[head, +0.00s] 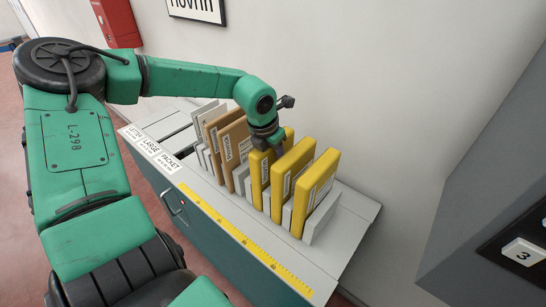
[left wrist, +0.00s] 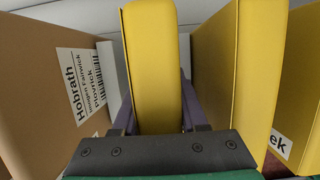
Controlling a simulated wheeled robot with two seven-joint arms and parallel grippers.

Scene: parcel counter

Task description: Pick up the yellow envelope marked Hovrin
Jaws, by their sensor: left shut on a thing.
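Three thick yellow envelopes stand upright in slots on the counter rack. My left gripper (head: 265,142) is shut on the leftmost yellow envelope (head: 259,175), holding it from above near its top edge. In the left wrist view the held envelope (left wrist: 155,70) sits between the two purple fingers of my gripper (left wrist: 158,118). Its label is turned away there and too small to read in the head view. The middle yellow envelope (head: 287,180) and the right yellow envelope (head: 317,190) stand beside it; the label of the one beside it in the wrist view shows only "ek". My right gripper is not in view.
Brown envelopes (head: 234,140) stand just left of the held one; the nearest (left wrist: 35,90) is labelled Hobrath. Grey dividers (head: 322,217) separate the slots. A wall sign (head: 196,8), partly cut off, seems to read Hovrin. A dark panel (head: 480,190) stands at right.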

